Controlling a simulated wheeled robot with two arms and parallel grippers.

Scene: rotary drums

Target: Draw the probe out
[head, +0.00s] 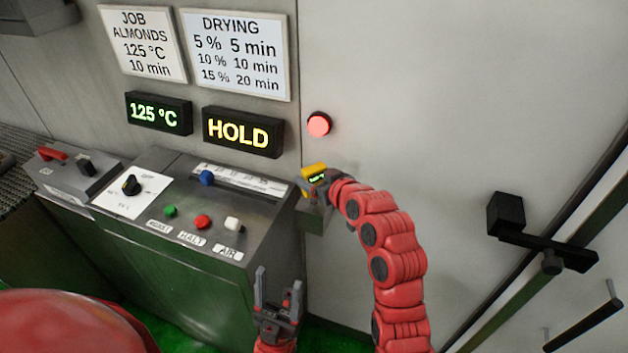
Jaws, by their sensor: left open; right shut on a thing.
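My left gripper (278,292) is open and empty, pointing up in front of the console's lower right front, apart from the probe.
The console (232,262) carries a knob, a blue slider (207,177) and green, red and white buttons. Signs read "125 °C" and "HOLD" (243,132). A red lamp (319,124) glows above the probe. A black latch (540,240) juts out at right. The pale wall between is clear.

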